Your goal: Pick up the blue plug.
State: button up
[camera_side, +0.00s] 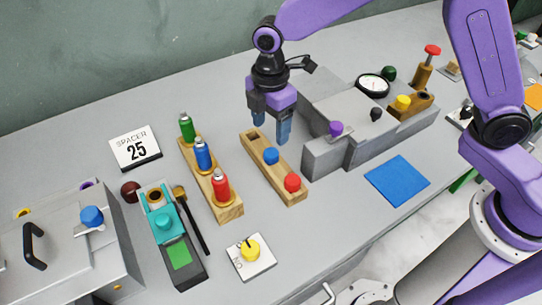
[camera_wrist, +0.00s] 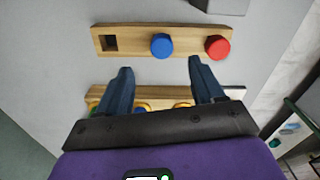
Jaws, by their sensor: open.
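The blue plug (camera_side: 271,155) sits in the middle of a wooden block (camera_side: 258,147), between an empty square hole (camera_side: 253,135) and a red plug (camera_side: 292,182). In the wrist view the blue plug (camera_wrist: 161,45) lies just beyond the fingertips, lined up roughly midway between them. My gripper (camera_side: 271,130) is open and empty, pointing down above the block near its far end. Its two dark blue fingers (camera_wrist: 160,68) are apart from the plug. How high they are above the block is hard to tell.
A second wooden rack (camera_side: 228,205) with green, blue and red bottles stands to the left. A blue mat (camera_side: 398,181) lies flat on the bench farther right.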

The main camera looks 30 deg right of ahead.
aim_at(271, 152)
jog(key=shift+s+f, duration=0.15)
jog(key=shift+f, duration=3.75)
jog(key=shift+c, duration=0.3)
jog(key=c, duration=1.1)
jog(key=shift+r, duration=0.1)
